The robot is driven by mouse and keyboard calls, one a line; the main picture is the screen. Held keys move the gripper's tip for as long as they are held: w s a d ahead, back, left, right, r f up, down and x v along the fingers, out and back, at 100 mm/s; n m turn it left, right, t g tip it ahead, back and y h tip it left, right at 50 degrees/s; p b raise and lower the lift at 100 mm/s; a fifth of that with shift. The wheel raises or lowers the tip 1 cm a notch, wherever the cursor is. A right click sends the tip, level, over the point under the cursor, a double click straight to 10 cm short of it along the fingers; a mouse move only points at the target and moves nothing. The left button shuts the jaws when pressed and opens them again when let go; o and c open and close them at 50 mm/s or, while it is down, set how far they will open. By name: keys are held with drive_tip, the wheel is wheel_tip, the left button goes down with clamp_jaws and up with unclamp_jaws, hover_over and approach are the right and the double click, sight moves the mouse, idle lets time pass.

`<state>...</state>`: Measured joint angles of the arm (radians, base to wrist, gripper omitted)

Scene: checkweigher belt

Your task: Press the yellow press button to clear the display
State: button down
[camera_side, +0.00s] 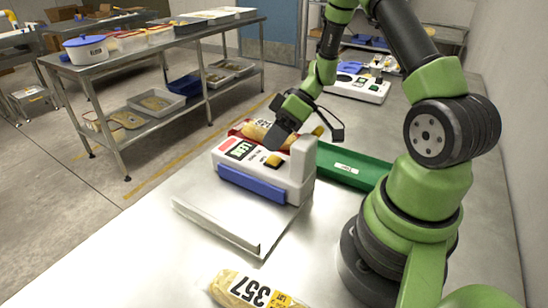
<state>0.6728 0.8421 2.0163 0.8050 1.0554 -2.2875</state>
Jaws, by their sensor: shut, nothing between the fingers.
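The yellow press button (273,161) is on the sloped top panel of the white checkweigher unit (298,165), right of its lit green display (240,149). The characters on the display are too small to read surely. My gripper (270,144) is shut and empty, pointing down just above and behind the button. I cannot tell from this one view whether the fingertips touch it. A red patch (228,143) shows left of the display. A blue bar (251,185) runs along the unit's front.
A steel plate (225,215) lies in front of the unit. A green tray (345,165) stands to the right. A shelf rack is at the back left.

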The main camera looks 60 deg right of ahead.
sight(276, 157)
drive_tip(key=shift+f, duration=0.1)
idle(0.5)
drive_tip(key=shift+f, duration=0.3)
drive_tip(key=shift+s+a+f, duration=0.1)
drive_tip(key=shift+s+f, duration=0.05)
drive_tip(key=shift+f, duration=0.65)
idle(0.6)
idle(0.4)
drive_tip(key=shift+s+r, duration=0.25)
drive_tip(key=shift+r, duration=0.65)
drive_tip(key=shift+w+r, duration=0.15)
drive_tip(key=shift+r, duration=2.45)
